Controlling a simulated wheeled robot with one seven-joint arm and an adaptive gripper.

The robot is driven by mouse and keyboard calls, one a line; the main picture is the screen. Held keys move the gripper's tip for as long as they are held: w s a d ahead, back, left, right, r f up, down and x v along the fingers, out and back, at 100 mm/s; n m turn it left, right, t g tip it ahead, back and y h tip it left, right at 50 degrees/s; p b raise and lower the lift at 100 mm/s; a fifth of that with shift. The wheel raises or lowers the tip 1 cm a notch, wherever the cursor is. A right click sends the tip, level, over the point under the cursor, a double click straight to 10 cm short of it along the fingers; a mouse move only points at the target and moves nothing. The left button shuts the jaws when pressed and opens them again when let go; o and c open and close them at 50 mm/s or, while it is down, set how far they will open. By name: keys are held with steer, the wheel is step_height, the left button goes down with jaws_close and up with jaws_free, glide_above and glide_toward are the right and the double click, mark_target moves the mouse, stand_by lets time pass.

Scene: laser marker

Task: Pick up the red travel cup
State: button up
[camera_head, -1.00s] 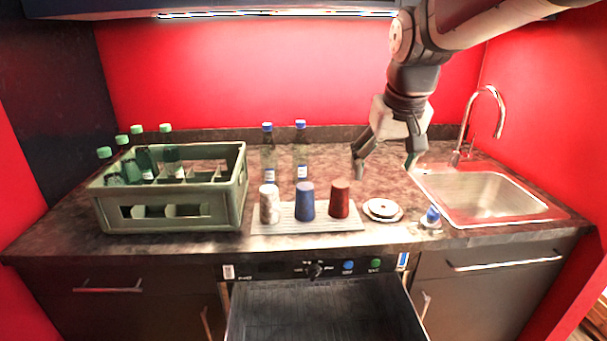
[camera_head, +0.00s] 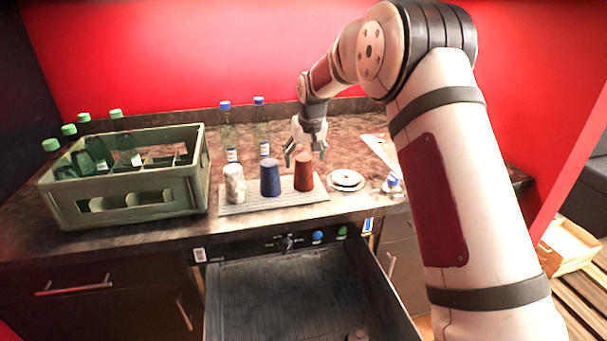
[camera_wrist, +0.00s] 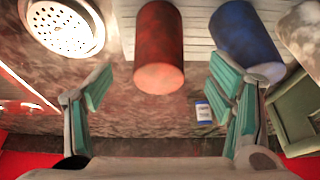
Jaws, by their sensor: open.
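The red travel cup (camera_head: 304,172) stands at the right end of a light ribbed mat (camera_head: 232,207), in a row with a blue cup (camera_head: 270,178) and a speckled white cup (camera_head: 235,184). My gripper (camera_head: 305,152) is open, behind and above the red cup in the head view. In the wrist view the red cup (camera_wrist: 159,48) lies ahead between the two spread fingers (camera_wrist: 163,92), apart from both. The blue cup (camera_wrist: 245,40) is close to the line of the right-hand finger.
A green crate (camera_head: 130,200) with green-capped bottles stands at the left. Two blue-capped bottles (camera_head: 229,140) stand behind the mat. A round white strainer (camera_head: 346,181) and a small blue-topped item (camera_head: 393,186) are right of the cups.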

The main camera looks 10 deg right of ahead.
mark_target(303, 171)
steer(key=x, duration=0.8)
steer(key=shift+w+p, duration=0.2)
steer(key=shift+p, duration=0.15)
steer(key=c, duration=1.4)
steer(key=shift+d, duration=0.1)
